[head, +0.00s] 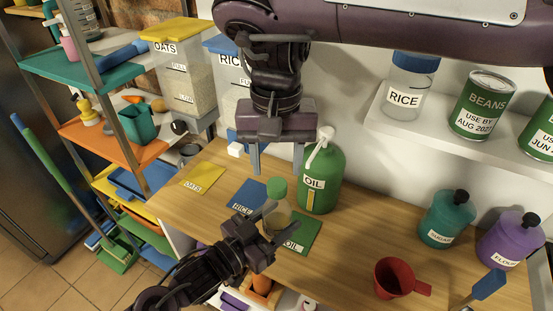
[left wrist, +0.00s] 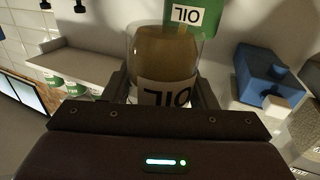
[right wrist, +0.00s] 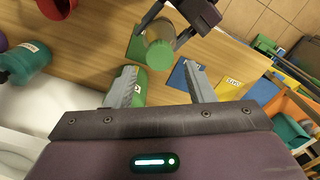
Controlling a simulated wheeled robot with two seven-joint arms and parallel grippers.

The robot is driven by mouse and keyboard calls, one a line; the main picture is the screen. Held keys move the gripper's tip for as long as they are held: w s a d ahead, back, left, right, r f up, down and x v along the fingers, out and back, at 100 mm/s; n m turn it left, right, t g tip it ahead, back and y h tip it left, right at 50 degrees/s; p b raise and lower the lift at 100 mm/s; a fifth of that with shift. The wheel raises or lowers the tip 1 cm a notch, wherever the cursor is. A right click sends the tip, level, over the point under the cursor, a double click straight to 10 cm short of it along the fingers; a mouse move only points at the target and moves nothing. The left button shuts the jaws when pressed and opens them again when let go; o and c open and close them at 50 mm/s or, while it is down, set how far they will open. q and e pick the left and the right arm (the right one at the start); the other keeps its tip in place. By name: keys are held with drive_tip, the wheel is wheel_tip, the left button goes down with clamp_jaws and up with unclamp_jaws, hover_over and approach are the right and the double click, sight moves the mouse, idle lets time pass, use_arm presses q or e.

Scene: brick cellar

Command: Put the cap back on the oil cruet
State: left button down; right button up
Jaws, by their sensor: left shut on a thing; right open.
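The oil cruet (head: 277,218) is a small clear glass jar with brown oil, at the green OIL mat (head: 305,232). A green cap (head: 277,189) sits on its top; I cannot tell how firmly it is seated. My left gripper (head: 270,226) is shut around the cruet's side. The left wrist view shows the glass and its upside-down OIL label (left wrist: 165,92); the cap is hidden there. My right gripper (head: 277,170) is open and empty, above the cap and apart from it. The right wrist view shows the cap (right wrist: 160,55) beyond the open fingers.
A large green oil bottle (head: 322,180) with a white spout stands close right of the cruet. Blue RICE (head: 246,196) and yellow OATS (head: 201,178) mats lie left. A red scoop (head: 393,278), teal jar (head: 446,218) and purple jar (head: 510,240) stand right. Wood between is clear.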

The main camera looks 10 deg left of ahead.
drive_tip(key=n, duration=0.4)
drive_tip(key=shift+r+n, duration=0.2)
drive_tip(key=shift+n, duration=0.2)
drive_tip(key=n, duration=0.4)
drive_tip(key=shift+r, duration=0.15)
drive_tip(key=n, duration=0.4)
drive_tip(key=shift+r+n, duration=0.2)
drive_tip(key=shift+n, duration=0.1)
drive_tip(key=n, duration=0.6)
drive_tip(key=shift+r+n, duration=0.25)
drive_tip(key=shift+n, duration=0.05)
drive_tip(key=n, duration=0.4)
drive_tip(key=shift+r, duration=0.2)
drive_tip(key=n, duration=0.5)
drive_tip(key=shift+r, duration=0.15)
drive_tip(key=n, duration=0.6)
drive_tip(key=shift+r, duration=0.3)
drive_tip(key=n, duration=0.4)
drive_tip(key=shift+r, duration=0.15)
